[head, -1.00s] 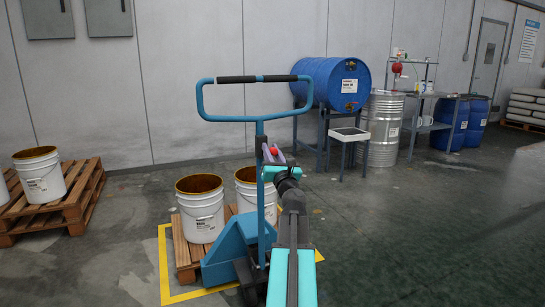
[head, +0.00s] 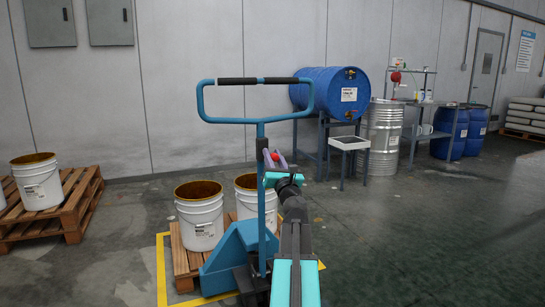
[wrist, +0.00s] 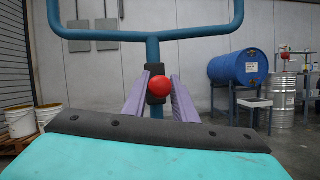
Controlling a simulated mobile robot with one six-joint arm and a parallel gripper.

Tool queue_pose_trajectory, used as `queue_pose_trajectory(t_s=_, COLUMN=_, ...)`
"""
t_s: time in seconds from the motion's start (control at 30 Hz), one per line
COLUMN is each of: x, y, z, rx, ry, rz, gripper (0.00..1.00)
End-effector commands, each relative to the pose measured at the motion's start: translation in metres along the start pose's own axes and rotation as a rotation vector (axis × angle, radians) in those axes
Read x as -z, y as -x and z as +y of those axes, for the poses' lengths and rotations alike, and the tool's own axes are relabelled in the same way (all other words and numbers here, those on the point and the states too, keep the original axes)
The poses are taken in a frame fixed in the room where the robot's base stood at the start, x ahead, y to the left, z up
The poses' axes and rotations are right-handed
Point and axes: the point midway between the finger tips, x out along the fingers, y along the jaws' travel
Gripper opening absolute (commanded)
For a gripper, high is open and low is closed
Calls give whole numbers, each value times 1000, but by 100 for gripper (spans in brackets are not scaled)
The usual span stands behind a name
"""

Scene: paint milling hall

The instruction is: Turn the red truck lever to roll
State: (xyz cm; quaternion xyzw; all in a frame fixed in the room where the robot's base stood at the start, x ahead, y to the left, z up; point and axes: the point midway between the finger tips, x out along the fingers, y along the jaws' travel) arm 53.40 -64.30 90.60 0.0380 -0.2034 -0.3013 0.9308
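The blue hand truck (head: 261,200) stands upright in front of me, with a wide loop handle (head: 204,103) on top. Its red lever knob (head: 276,157) is on the upright post below the loop. In the wrist view the round red knob (wrist: 159,88) shows in front of a black mount on the post, with no shaft visible behind it. My gripper (head: 277,158) is at the knob's height. In the wrist view its two purple fingers (wrist: 159,90) are spread to either side of the knob, with a gap on each side. The gripper appears empty.
White buckets (head: 200,222) stand on the truck's pallet, inside a yellow floor outline (head: 162,270). Another pallet (head: 75,208) with buckets is at left. A blue drum (head: 325,90) on a stand, a small table (head: 349,142) and a steel drum (head: 382,130) are at right. The right floor is clear.

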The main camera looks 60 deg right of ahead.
Motion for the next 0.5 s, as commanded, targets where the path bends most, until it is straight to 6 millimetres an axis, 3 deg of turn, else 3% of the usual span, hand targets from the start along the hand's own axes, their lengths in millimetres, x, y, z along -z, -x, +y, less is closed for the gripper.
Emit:
queue_pose_trajectory(t_s=0.1, x=1, y=0, z=-1, rx=2, ry=0, rz=1, gripper=40)
queue_pose_trajectory(t_s=0.5, x=0, y=2, z=2, rx=-4, ry=-1, rz=-1, gripper=40)
